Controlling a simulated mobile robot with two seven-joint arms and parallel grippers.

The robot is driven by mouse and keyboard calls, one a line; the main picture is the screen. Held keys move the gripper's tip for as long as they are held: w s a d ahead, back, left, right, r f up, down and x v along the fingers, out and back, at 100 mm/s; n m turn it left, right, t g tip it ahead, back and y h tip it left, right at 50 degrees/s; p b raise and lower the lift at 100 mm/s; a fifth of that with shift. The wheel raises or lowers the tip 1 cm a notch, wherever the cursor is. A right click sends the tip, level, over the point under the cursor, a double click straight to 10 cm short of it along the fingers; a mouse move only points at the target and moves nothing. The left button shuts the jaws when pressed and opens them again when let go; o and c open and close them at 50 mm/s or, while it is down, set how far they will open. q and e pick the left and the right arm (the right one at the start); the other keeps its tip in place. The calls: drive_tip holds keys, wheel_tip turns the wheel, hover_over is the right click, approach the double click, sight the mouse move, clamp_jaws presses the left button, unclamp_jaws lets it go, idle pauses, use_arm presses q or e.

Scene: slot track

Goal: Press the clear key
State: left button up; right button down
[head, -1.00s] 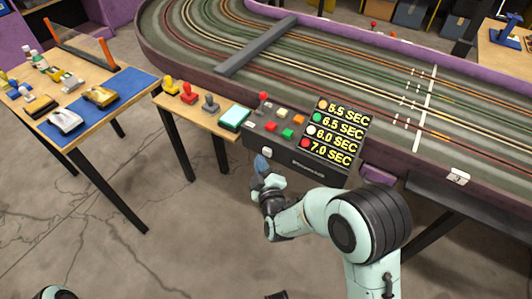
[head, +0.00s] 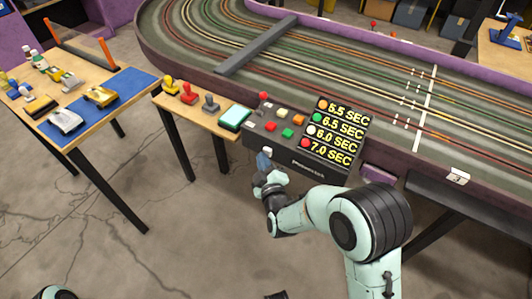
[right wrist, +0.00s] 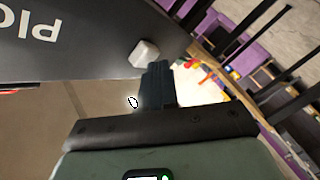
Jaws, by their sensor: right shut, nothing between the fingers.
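A black timer box (head: 252,140) stands at the near edge of the track, with several coloured keys and a lit time board on top. A small white key (head: 267,150) sticks out from its front face, low on the left; it also shows in the right wrist view (right wrist: 144,53). I cannot read a label on any key. My right gripper (head: 263,161) is shut and empty, its tips just below the white key. In the right wrist view the shut fingers (right wrist: 157,75) come close to the key; contact is not clear. My left gripper is not in view.
A further table (head: 125,80) holds toy cars on a blue mat. The purple-edged track lies behind. The floor in front is open.

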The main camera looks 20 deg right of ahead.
drive_tip(key=shift+w+d, duration=0.2)
drive_tip(key=shift+d, duration=0.1)
drive_tip(key=shift+a, duration=0.1)
idle(0.4)
drive_tip(key=shift+s+a, duration=0.6)
drive_tip(key=shift+a, duration=0.1)
drive_tip(key=s+a, duration=0.1)
drive_tip(key=a, duration=0.1)
drive_tip(key=s+a+p, duration=0.1)
drive_tip(key=s+a, duration=0.1)
idle(0.3)
idle(0.7)
